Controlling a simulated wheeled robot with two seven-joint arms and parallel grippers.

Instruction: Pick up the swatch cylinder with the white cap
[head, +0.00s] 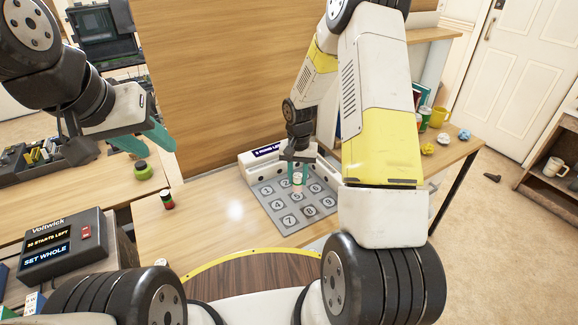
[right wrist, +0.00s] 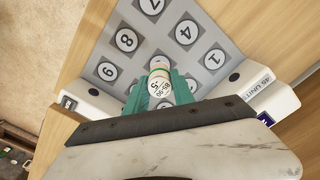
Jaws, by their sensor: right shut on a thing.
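My right gripper (head: 297,182) is shut on a small swatch cylinder with a white cap (right wrist: 159,87), held between its teal fingers. The printing on the cap faces the right wrist camera and is too small to read surely. In the head view the cylinder (head: 298,178) is over the grey numbered board (head: 292,223), near its upper middle. I cannot tell whether it touches the board. My left gripper (head: 148,140) is at the upper left, its teal fingers apart and empty, away from the cylinder.
A red, green and dark cylinder (head: 167,199) stands left on the table. A green round object (head: 143,169) sits behind it. A Voltwick box (head: 63,246) with displays is at lower left. A white housing (head: 265,155) borders the board. Yellow mug (head: 439,116) and crumpled balls (head: 428,149) are right.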

